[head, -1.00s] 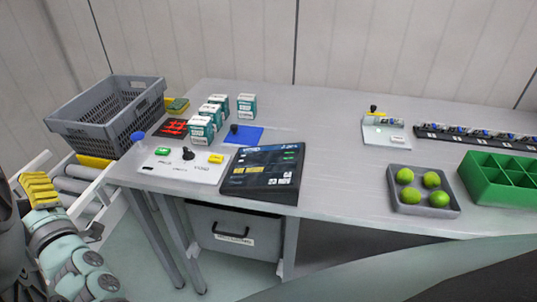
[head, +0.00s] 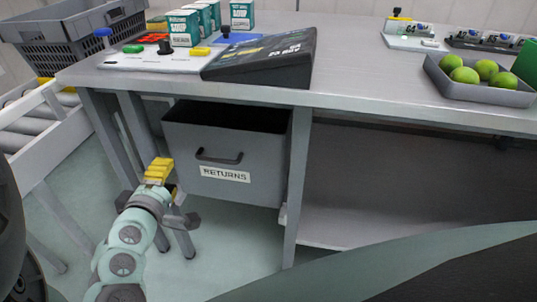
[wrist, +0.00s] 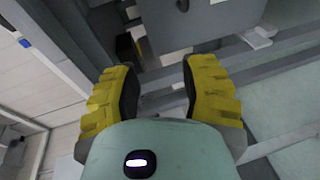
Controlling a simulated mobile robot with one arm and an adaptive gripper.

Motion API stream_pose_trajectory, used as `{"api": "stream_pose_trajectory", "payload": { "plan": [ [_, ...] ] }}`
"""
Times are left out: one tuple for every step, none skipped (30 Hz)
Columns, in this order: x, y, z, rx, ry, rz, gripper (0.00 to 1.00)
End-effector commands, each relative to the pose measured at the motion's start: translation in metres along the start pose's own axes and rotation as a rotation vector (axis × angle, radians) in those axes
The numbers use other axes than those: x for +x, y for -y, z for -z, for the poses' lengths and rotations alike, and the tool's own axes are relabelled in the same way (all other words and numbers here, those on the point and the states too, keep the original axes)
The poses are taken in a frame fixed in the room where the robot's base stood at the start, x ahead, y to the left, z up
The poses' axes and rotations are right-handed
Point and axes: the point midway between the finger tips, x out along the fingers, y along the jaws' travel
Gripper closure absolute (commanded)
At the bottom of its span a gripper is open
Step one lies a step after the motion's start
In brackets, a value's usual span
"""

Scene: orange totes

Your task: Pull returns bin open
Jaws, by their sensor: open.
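The returns bin (head: 222,185) is a grey box under the table's left part. Its front has a black bar handle (head: 219,159) and a white RETURNS label. Its dark open top shows below the table top; I cannot tell how far it is pulled out. My gripper (head: 158,170), with yellow ribbed fingers, is low and left of the handle, apart from it in the picture. In the wrist view my gripper (wrist: 160,90) has its fingers spread with nothing between them. A grey panel lies beyond them there, probably the bin.
Table legs (head: 297,190) stand on both sides of the bin. A white-framed roller conveyor (head: 40,115) is at the left, with a grey crate (head: 75,30) above it. Soup boxes, a black panel (head: 262,58) and a tray of green balls (head: 480,88) are on the table.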

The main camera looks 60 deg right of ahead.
Motion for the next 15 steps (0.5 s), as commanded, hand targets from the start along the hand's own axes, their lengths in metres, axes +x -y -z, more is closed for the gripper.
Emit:
{"api": "stream_pose_trajectory", "payload": {
  "plan": [
    [0.005,0.024,-0.015,-0.014,0.047,0.000,0.57],
    [0.006,0.029,-0.022,-0.021,0.073,0.004,0.57],
    [0.007,0.035,-0.030,-0.030,0.102,0.007,0.57],
    [0.007,0.038,-0.034,-0.037,0.120,0.008,0.57],
    [0.007,0.040,-0.039,-0.042,0.136,0.009,0.57],
    [0.008,0.043,-0.044,-0.047,0.155,0.012,0.57],
    [0.008,0.044,-0.046,-0.050,0.166,0.014,0.57],
    [0.008,0.045,-0.049,-0.053,0.175,0.015,0.57],
    [0.008,0.045,-0.051,-0.055,0.183,0.016,0.57],
    [0.008,0.045,-0.052,-0.056,0.187,0.016,0.57],
    [0.009,0.045,-0.052,-0.057,0.189,0.016,0.57],
    [0.011,0.044,-0.053,-0.056,0.190,0.016,0.57],
    [0.013,0.043,-0.053,-0.056,0.190,0.015,0.57],
    [0.016,0.043,-0.053,-0.055,0.190,0.014,0.57],
    [0.020,0.042,-0.054,-0.054,0.190,0.012,0.57]
  ]
}}
